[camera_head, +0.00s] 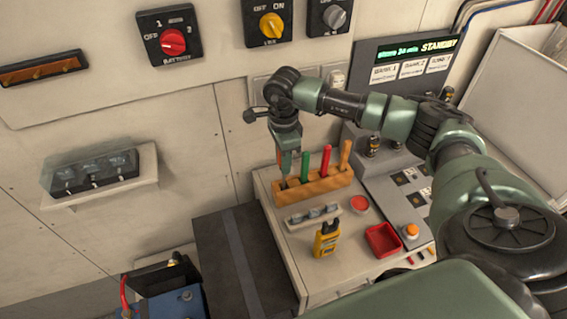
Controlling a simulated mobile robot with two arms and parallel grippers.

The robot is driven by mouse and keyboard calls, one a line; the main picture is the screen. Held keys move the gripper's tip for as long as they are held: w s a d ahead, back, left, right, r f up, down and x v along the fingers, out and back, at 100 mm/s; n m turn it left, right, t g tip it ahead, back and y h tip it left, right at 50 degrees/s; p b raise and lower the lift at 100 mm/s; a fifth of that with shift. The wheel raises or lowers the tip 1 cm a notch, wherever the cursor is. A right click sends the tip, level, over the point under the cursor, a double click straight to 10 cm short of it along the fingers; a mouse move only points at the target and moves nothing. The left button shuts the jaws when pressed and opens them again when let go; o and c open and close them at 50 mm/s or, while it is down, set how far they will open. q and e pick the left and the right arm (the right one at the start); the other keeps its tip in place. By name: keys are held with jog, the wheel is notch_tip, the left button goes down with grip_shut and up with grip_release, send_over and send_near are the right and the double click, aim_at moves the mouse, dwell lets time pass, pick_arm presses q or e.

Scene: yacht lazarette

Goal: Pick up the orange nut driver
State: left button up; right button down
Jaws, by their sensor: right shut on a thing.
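My right gripper (287,165) points down at the left end of a wooden tool rack (312,188) on the cream bench. It is shut on a tool there. Only a little orange-red shows between the jaws, and the rest of the tool is hidden, so I cannot make out its type. Beside it in the rack stand a green handle (305,166), a red handle (325,161) and, at the right end, an orange-tan handle (345,156), all upright. My left gripper is out of view.
On the bench (340,272) in front of the rack are a grey holder (312,216), a yellow meter (327,239), a red tray (382,240) and a red round button (360,204). A blue box (170,300) stands lower left. Switch panels line the wall.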

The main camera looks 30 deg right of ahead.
jog(key=shift+w+r+b, duration=0.1)
jog(key=shift+r+b, duration=0.2)
jog(key=shift+r, duration=0.35)
notch_tip(320, 180, up, 11)
jog(key=b, duration=0.3)
jog(key=shift+b, duration=0.4)
notch_tip(320, 180, up, 8)
jog(key=shift+f, duration=0.2)
